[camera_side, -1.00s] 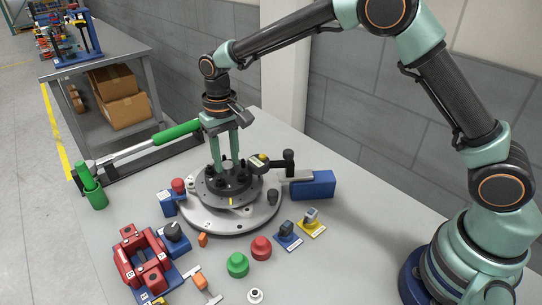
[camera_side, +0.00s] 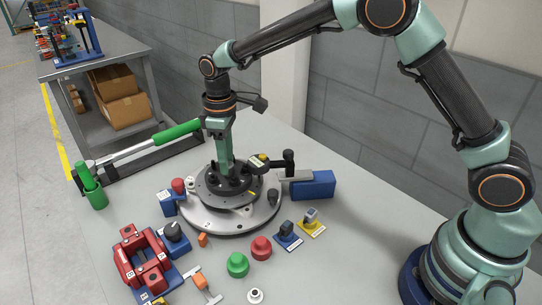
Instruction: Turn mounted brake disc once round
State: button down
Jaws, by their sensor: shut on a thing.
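The dark brake disc (camera_side: 214,194) lies flat on a round light-grey plate (camera_side: 208,220) in the middle of the bench, with several dark studs or knobs around its centre. My gripper (camera_side: 224,168) points straight down over the disc's centre and is shut on its central part. The two green fingers are nearly in line with the view, so one mostly covers the other and the exact contact is hidden.
A dark clamp with a blue block (camera_side: 312,185) stands right of the disc. A green-handled bar (camera_side: 178,131) lies behind left. Red fixture (camera_side: 143,262), green knob (camera_side: 238,265), red knob (camera_side: 261,248) and small blue and yellow stands (camera_side: 311,222) crowd the front.

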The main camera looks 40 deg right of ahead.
jog(key=n, duration=0.3)
jog(key=shift+n, duration=0.3)
jog(key=n, duration=2.5)
jog(key=c, duration=0.8)
grip_release()
jog(key=shift+o, duration=0.2)
